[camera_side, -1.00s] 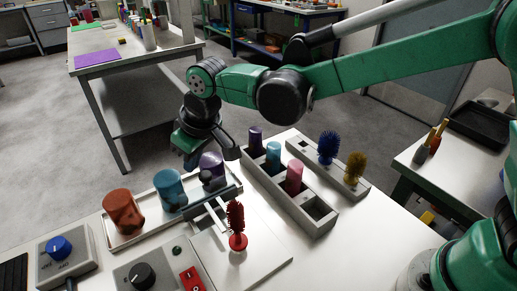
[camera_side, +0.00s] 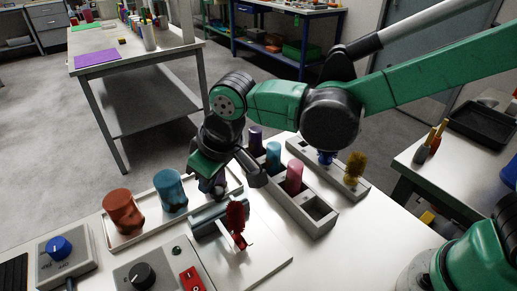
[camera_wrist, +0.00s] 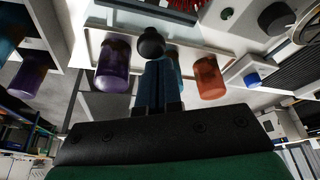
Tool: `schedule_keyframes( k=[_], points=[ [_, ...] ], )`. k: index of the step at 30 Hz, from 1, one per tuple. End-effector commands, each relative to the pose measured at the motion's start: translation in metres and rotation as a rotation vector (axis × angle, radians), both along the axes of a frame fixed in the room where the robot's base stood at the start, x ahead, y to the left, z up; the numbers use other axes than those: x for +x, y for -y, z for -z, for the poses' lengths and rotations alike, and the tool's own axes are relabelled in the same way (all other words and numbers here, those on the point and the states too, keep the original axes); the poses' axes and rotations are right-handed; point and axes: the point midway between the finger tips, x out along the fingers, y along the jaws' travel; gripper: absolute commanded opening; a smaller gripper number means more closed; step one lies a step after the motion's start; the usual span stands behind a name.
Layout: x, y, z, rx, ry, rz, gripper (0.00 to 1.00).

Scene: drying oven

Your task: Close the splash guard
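The splash guard appears to be the grey bar or panel (camera_side: 208,214) on the white base plate (camera_side: 268,262); its clear parts are hard to make out. A red brush (camera_side: 238,215) stands on the plate and looks broken up, perhaps seen through the guard. My gripper (camera_side: 222,184) points down just behind the guard, above the tray's right end; contact cannot be told. In the wrist view its fingers (camera_wrist: 163,90) lie close together and look shut, with no held object clear. A dark round knob (camera_wrist: 150,42) shows at their far end.
The tray (camera_side: 137,239) holds an orange-red cup (camera_side: 122,212), a teal cup (camera_side: 170,190) and a mostly hidden purple cup (camera_wrist: 114,66). Control boxes (camera_side: 62,262) occupy the front left.

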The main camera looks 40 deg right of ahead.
Motion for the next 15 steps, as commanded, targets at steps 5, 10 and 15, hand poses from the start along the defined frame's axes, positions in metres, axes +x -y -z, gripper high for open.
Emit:
schedule_keyframes(
  k=[5,10,15],
  points=[
    [-0.001,0.000,0.000,-0.003,-0.005,0.000,0.00],
    [0.004,-0.002,-0.001,-0.002,-0.004,0.000,0.00],
    [0.023,-0.012,-0.006,-0.001,-0.003,0.000,0.00]
  ],
)
